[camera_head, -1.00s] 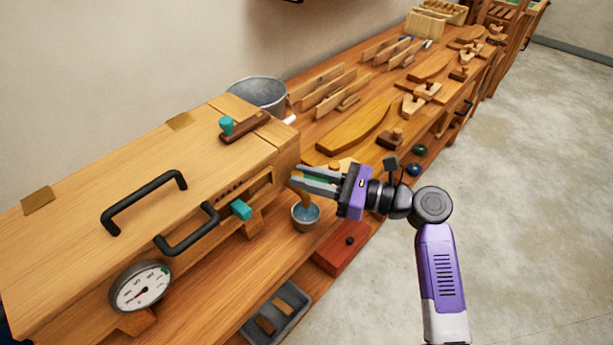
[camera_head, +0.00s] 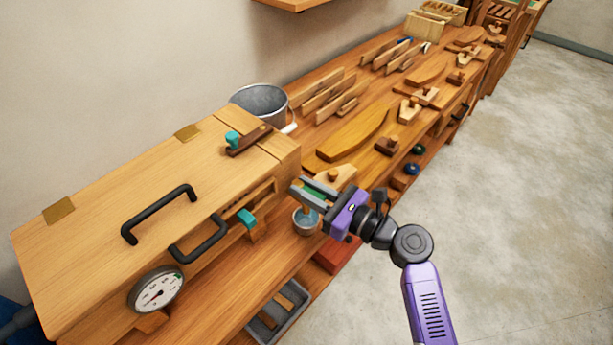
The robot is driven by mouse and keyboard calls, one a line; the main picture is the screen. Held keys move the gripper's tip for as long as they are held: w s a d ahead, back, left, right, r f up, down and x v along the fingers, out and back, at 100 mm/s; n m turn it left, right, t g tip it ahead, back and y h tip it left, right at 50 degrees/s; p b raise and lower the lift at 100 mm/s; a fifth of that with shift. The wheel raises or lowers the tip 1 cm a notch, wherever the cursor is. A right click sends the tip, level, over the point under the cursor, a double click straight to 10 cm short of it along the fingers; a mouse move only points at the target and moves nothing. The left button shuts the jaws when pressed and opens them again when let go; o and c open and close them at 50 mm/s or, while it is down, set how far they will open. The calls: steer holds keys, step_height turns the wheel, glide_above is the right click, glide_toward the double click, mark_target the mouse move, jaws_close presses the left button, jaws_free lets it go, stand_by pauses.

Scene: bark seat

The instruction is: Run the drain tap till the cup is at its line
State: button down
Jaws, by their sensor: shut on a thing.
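A small grey metal cup (camera_head: 306,225) stands upright on the bench, just below and in front of my gripper. A narrow brownish streak shows above its mouth; its fill line and exact level are too small to read. My gripper (camera_head: 305,192) is at the right end of the long wooden box (camera_head: 95,235), fingers pointing left. It is shut on a green piece (camera_head: 316,195), seemingly the drain tap's handle. The tap's body and spout are mostly hidden by the fingers.
The box carries black handles (camera_head: 158,213), a teal front knob (camera_head: 246,217), a teal-topped latch (camera_head: 233,140) and a dial gauge (camera_head: 156,290). A bucket (camera_head: 262,104) stands behind.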

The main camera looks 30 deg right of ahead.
steer(key=shift+a+m+t+h+p, duration=0.1)
steer(key=shift+m+t+h+p, duration=0.3)
steer(key=shift+m+h, duration=0.5)
steer(key=c, duration=1.3)
jaws_free()
steer(key=shift+s, duration=0.15)
steer(key=shift+s+f, duration=0.1)
steer(key=shift+s, duration=0.25)
steer(key=b+v, duration=0.1)
steer(key=v, duration=0.6)
steer(key=shift+r+b, duration=0.2)
steer(key=shift+b, duration=0.1)
